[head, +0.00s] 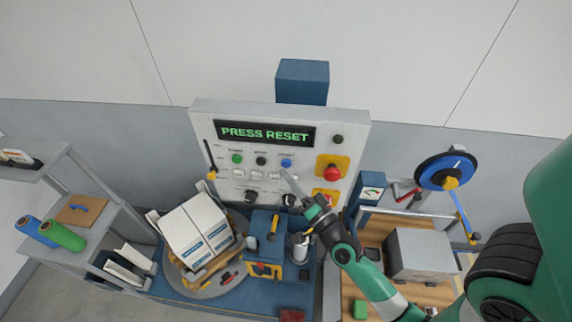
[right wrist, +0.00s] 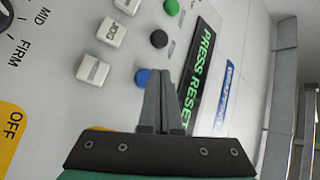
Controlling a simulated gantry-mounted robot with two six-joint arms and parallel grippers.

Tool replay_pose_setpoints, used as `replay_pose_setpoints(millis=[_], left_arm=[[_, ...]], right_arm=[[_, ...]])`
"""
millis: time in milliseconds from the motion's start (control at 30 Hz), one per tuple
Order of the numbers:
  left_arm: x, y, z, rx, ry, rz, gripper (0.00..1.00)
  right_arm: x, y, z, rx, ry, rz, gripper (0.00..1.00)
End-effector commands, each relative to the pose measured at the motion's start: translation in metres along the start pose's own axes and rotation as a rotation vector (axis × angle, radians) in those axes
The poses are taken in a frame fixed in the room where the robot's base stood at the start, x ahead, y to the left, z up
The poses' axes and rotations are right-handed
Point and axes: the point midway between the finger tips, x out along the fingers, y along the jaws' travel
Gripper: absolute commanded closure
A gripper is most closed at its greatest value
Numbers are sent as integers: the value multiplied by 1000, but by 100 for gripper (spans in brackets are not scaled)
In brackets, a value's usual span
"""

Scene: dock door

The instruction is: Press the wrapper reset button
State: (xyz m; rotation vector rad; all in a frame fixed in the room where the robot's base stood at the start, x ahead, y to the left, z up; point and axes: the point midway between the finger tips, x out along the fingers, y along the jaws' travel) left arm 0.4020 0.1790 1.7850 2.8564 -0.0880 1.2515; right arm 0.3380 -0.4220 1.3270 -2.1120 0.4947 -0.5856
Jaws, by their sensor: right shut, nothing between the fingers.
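The grey control panel (head: 200,125) stands against the wall, and its lit display (head: 265,133) reads "PRESS RESET" in green. Below the display sit a green button (head: 237,159), a black button (head: 261,161) and a blue button (head: 286,163); their small labels are hard to read. My right gripper (head: 284,173) is shut and empty, its fingertips just below the blue button in the head view. In the right wrist view the shut fingers (right wrist: 164,76) appear right beside the blue button (right wrist: 142,76); I cannot tell whether they touch it. My left gripper is not in view.
A red emergency button (head: 331,173) on a yellow plate is at the panel's right. White rocker switches (head: 255,175) and black knobs (head: 251,196) sit lower. White boxes (head: 195,230) stand on a turntable below. A grey box (head: 422,255) is on the wooden bench at right.

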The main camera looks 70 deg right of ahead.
Motion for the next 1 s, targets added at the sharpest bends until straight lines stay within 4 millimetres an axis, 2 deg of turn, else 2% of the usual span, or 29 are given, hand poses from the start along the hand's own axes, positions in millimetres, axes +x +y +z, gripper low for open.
replay_pose_setpoints(millis=[1000], left_arm=[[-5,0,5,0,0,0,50]], right_arm=[[6,4,-4,0,0,0,100]])
